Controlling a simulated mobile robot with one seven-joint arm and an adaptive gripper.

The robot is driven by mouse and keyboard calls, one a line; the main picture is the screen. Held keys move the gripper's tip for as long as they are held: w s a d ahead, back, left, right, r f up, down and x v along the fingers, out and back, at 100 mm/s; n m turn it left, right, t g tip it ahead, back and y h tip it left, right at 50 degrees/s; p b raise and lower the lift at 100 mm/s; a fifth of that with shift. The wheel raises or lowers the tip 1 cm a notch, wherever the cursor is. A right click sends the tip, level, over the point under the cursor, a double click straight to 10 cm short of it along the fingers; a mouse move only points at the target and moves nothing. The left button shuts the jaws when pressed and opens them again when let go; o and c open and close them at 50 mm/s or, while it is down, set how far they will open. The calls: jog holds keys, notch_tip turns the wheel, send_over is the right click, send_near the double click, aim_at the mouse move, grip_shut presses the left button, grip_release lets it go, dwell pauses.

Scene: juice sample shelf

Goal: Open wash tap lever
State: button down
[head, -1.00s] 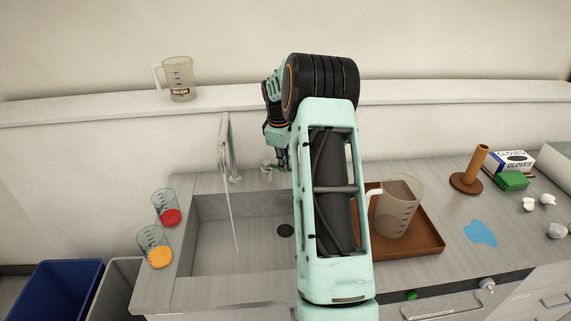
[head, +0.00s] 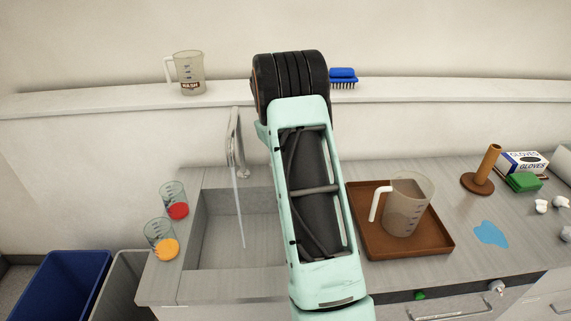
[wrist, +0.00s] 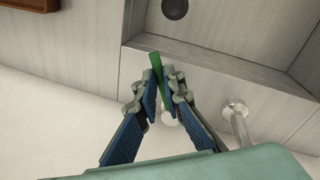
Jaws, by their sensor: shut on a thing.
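The wash tap lever, a short green bar (wrist: 156,65), shows between my gripper's (wrist: 160,88) fingertips in the wrist view. My gripper is shut on it. The lever's end sticks out past the fingertips toward the sink, and its lower part is hidden behind the fingers. A pale round mount (wrist: 168,118) shows behind the fingers. The tall metal tap (head: 236,140) stands at the back of the sink, left of my arm. Its round foot also shows in the wrist view (wrist: 236,107), right of my gripper. In the head view my arm hides my gripper and the lever.
The sink (head: 215,245) lies left of my arm. Measuring cups with red (head: 177,211) and orange (head: 166,250) contents stand at its left edge. A brown tray (head: 425,248) with a jug (head: 406,210) is on the right. A WASH jug (head: 190,75) and blue brush (head: 343,77) are on the ledge.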

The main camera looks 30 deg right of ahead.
dwell(0.4)
jog(key=c, duration=2)
grip_release()
jog(key=r, duration=0.4)
jog(key=a+r, duration=0.1)
jog(key=r, duration=0.3)
jog(key=a+r, duration=0.1)
jog(key=r, duration=0.2)
jog(key=shift+a+r, duration=0.2)
jog(key=shift+r, duration=0.2)
